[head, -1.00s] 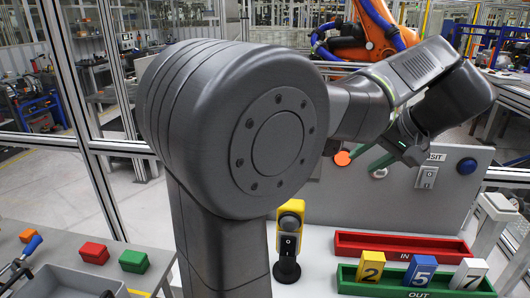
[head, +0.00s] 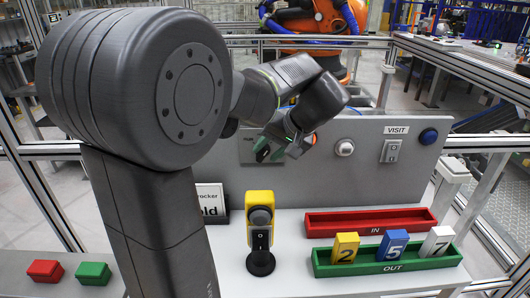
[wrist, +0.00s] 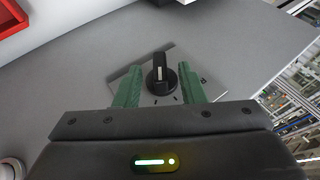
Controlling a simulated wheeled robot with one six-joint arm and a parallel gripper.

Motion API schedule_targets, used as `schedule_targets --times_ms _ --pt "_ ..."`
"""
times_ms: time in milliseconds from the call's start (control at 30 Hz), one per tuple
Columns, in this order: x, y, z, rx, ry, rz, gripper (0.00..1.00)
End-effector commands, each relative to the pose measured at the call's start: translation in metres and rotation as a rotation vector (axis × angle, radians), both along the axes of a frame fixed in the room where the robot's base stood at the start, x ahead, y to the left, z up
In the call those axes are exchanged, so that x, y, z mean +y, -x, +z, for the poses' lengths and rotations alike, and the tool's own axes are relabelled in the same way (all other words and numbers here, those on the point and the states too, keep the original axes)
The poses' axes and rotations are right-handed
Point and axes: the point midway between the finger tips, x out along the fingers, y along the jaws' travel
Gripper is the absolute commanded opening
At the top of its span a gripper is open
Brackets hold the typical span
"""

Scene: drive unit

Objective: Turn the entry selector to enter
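The entry selector is a black rotary knob (wrist: 160,74) with a pale pointer line, on a square metal plate (wrist: 187,62) in the wrist view. The pointer lies roughly along the picture's vertical, between my gripper's fingers. My gripper (wrist: 160,87) is open, one green finger on each side of the knob, with gaps visible on both sides. I cannot tell how deep the fingertips reach. In the head view my gripper (head: 267,151) is at the left part of the grey panel (head: 300,185). The plate (head: 247,150) is partly hidden there, and its markings are too small to read.
Right of my gripper are a white button (head: 344,148), a VISIT switch (head: 390,150) and a blue button (head: 428,136).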

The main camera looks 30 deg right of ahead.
Motion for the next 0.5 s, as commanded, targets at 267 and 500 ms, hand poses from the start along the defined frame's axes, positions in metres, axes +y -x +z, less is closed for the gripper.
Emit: schedule_targets --times_ms 267,500 --pt "0.005 -0.011 -0.015 0.000 0.001 0.001 0.36" --pt "0.005 -0.012 -0.015 -0.001 0.001 0.000 0.36"
